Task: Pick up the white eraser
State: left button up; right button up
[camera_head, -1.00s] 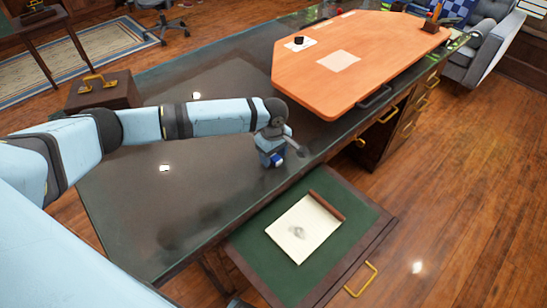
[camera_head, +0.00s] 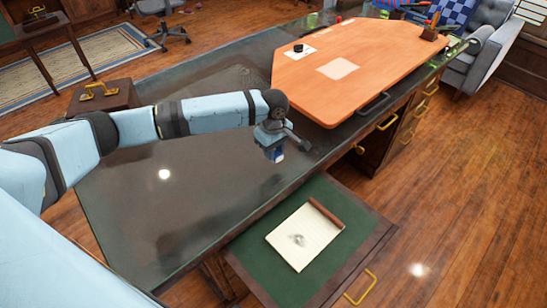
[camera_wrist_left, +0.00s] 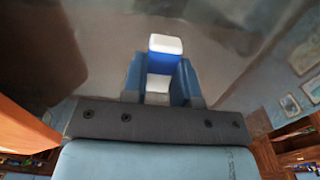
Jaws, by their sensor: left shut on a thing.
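The white eraser with a blue sleeve (camera_wrist_left: 164,58) is between the two blue fingers of my left gripper (camera_wrist_left: 162,82) in the left wrist view. Its white end sticks out beyond the fingertips. In the head view my left gripper (camera_head: 273,150) points down over the dark glossy desk top (camera_head: 190,185), near the desk's front edge. The eraser shows there as a small blue and white patch (camera_head: 278,156) at the fingertips. It appears to be a little above the desk, but the gap is hard to judge. My right gripper is in neither view.
An orange board (camera_head: 310,85) covers the desk's right part, with a paper sheet and a small black object. An open green-lined drawer (camera_head: 265,240) holds a notepad (camera_head: 305,237). A brown case (camera_head: 100,97) stands at the left. The desk between is clear.

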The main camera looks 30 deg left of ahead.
pick_arm(q)
notch_tip(320, 180, up, 15)
jog(key=p, duration=0.1)
jog(key=shift+f, duration=0.15)
